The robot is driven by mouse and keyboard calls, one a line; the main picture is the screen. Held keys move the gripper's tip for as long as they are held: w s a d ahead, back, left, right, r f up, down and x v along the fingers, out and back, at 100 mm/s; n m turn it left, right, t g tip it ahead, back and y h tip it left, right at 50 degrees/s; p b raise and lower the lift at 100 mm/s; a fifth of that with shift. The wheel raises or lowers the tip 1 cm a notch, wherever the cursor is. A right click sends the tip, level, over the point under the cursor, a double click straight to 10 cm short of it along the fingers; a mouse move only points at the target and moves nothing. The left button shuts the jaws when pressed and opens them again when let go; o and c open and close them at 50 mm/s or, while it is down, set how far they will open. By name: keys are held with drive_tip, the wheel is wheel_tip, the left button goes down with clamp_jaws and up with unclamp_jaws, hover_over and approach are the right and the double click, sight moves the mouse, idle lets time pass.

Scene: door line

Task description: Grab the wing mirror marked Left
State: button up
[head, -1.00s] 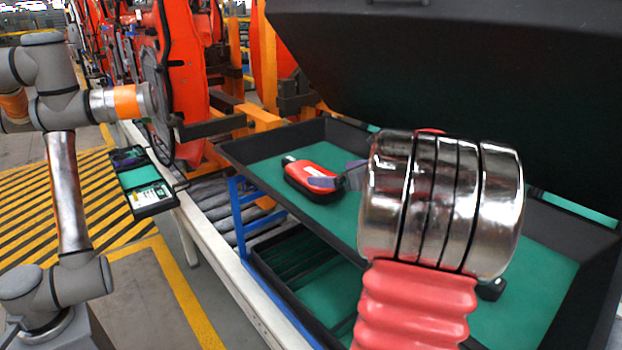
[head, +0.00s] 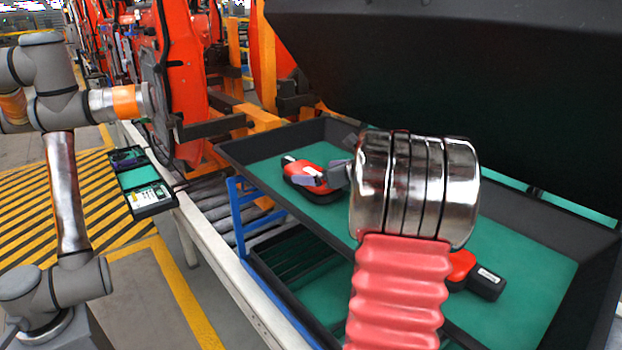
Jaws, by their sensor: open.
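One red and black wing mirror (head: 322,195) lies on the green lining at the left of the black tray. My gripper (head: 314,179) is open, with its grey fingers over this mirror from the right. I cannot tell whether they touch it. A second red and black wing mirror (head: 484,282) lies to the right, partly hidden behind my arm. It carries a small white label, too small to read. I cannot tell which mirror is marked Left.
The black tray (head: 270,148) has raised walls, with a large dark lid or panel (head: 450,70) over its far side. Green lining is bare at the right. A grey arm (head: 65,190) stands at the left, by a conveyor and a small open case (head: 150,199).

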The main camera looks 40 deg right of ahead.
drive_tip(key=shift+x, duration=1.05)
drive_tip(key=c, duration=1.7)
drive_tip(key=shift+r, duration=0.1)
drive_tip(key=shift+c, duration=0.5)
wheel_tip(320, 180, up, 10)
